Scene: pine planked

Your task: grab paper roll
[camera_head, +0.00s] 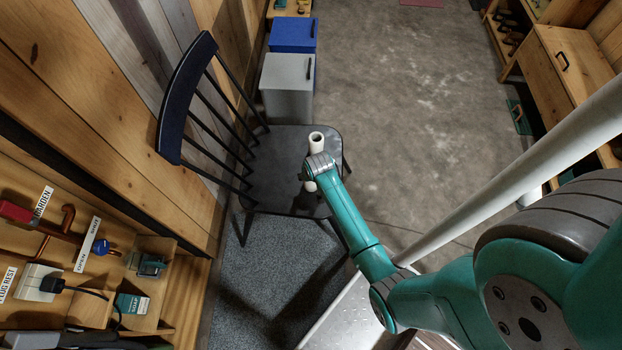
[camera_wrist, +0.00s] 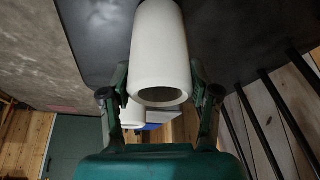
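The paper roll (camera_head: 316,141) is a white hollow cylinder, standing roughly upright over the dark seat of the chair (camera_head: 268,160). In the wrist view the paper roll (camera_wrist: 160,50) fills the upper middle, its open end facing the camera. My gripper (camera_head: 315,167) is at the roll's middle and hides part of it in the head view. In the wrist view the fingers of my gripper (camera_wrist: 160,78) lie close against both sides of the roll, with no clear gap. Whether the roll's lower end touches the seat cannot be told.
The chair's slatted backrest (camera_head: 186,100) rises on the left beside the plank wall. A grey cabinet (camera_head: 287,88) and a blue cabinet (camera_head: 293,36) stand behind the chair. Concrete floor (camera_head: 420,110) is open to the right.

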